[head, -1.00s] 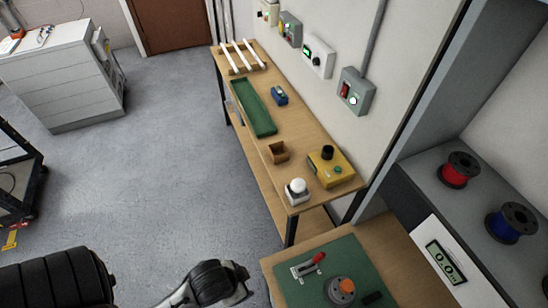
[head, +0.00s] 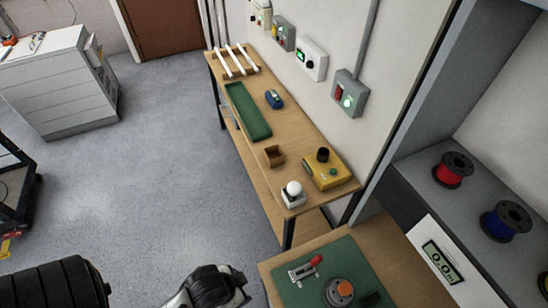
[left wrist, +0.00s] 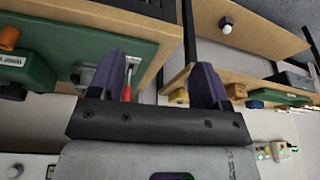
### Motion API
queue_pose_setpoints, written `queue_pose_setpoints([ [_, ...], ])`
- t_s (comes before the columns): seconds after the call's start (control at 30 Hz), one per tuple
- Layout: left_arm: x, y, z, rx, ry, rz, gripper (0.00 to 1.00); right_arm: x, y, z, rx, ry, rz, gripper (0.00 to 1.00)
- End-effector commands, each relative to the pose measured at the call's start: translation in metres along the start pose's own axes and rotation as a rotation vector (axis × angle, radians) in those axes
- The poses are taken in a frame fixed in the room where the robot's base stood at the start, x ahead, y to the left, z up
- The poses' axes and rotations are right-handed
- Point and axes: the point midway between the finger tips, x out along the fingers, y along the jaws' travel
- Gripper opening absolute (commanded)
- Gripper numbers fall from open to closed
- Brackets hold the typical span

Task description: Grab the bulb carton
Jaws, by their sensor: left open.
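A small brown open carton (head: 274,156) stands on the wooden bench in the head view, between the green tray and the yellow box. A white bulb (head: 292,188) on a white base stands at the bench's near end. My left gripper (left wrist: 158,62) shows in the left wrist view with its two purple fingers apart and nothing held between them. A red handle shows beyond the fingers. The left gripper is well short of the carton. Its fingers are not seen in the head view. My right gripper is in neither view.
The bench (head: 230,165) also holds a yellow box (head: 327,170), a blue device (head: 274,99), a long green tray (head: 247,111) and white tubes. A nearer table carries a green mat (head: 316,290) with a red-handled clamp. Open grey floor (head: 150,180) lies left.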

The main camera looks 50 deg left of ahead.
Motion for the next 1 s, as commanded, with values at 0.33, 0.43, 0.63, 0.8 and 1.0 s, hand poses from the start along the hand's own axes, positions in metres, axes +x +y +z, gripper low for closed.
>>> queue_pose_setpoints([
  [0.33,0.000,0.000,0.000,0.000,0.000,0.000,0.96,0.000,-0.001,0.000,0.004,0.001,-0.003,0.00],
  [0.43,0.000,0.000,0.000,0.000,0.000,0.000,1.00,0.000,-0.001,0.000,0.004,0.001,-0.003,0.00],
  [0.63,0.000,-0.001,-0.005,0.002,0.010,-0.003,1.00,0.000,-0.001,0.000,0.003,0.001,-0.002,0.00],
  [0.8,-0.009,-0.011,-0.052,0.010,0.116,-0.027,1.00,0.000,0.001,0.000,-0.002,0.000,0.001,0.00],
  [1.0,-0.040,-0.026,-0.140,0.080,0.319,-0.084,1.00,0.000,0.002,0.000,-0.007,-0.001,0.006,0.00],
])
